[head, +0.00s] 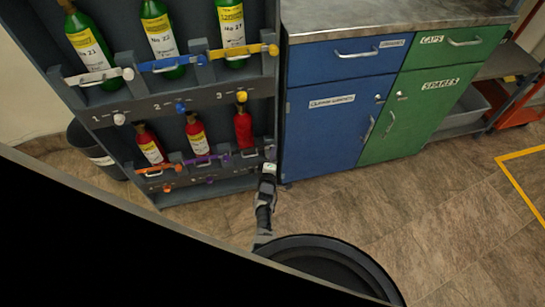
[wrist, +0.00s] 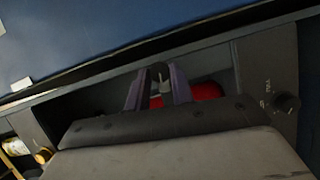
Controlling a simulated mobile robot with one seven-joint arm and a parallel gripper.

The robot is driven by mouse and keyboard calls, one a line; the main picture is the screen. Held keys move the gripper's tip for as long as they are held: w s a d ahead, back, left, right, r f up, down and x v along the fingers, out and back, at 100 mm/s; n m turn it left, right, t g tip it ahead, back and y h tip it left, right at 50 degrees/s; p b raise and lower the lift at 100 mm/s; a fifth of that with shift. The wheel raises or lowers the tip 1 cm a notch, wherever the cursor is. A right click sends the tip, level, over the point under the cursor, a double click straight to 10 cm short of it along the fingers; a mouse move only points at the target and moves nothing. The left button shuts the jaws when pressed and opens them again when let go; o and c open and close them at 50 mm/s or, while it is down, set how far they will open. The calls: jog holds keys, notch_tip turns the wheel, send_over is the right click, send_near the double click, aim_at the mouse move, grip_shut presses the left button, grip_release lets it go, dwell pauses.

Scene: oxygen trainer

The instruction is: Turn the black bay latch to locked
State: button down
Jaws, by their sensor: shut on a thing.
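The black bay latch (head: 257,152) is at the lower right bay of the rack, in front of a red cylinder (head: 243,128). My gripper (head: 268,168) reaches up to this bay's right end and covers part of it. In the wrist view, my gripper (wrist: 157,92) has its two fingers close around a small dark piece (wrist: 158,73). It looks like the latch's end, and the fingers are shut on it. The red cylinder (wrist: 206,91) shows behind the fingers. The latch's exact angle is hard to tell, because the gripper hides much of it.
The dark rack (head: 150,107) holds green cylinders above and red ones below, with coloured latches and knobs. A black knob (wrist: 288,103) sits to the right in the wrist view. A blue cabinet (head: 330,130) stands close on the rack's right. The floor (head: 400,215) in front is clear.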

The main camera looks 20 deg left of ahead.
jog(key=shift+f+n+b, duration=0.1)
jog(key=shift+n+b, duration=0.25)
jog(key=shift+n, duration=0.25)
jog(key=c, duration=1.2)
grip_release()
jog(key=p+v, duration=0.6)
jog(key=v, duration=0.7)
jog(key=shift+s+f, duration=0.25)
jog(key=shift+s, duration=0.15)
jog(key=shift+r, duration=0.1)
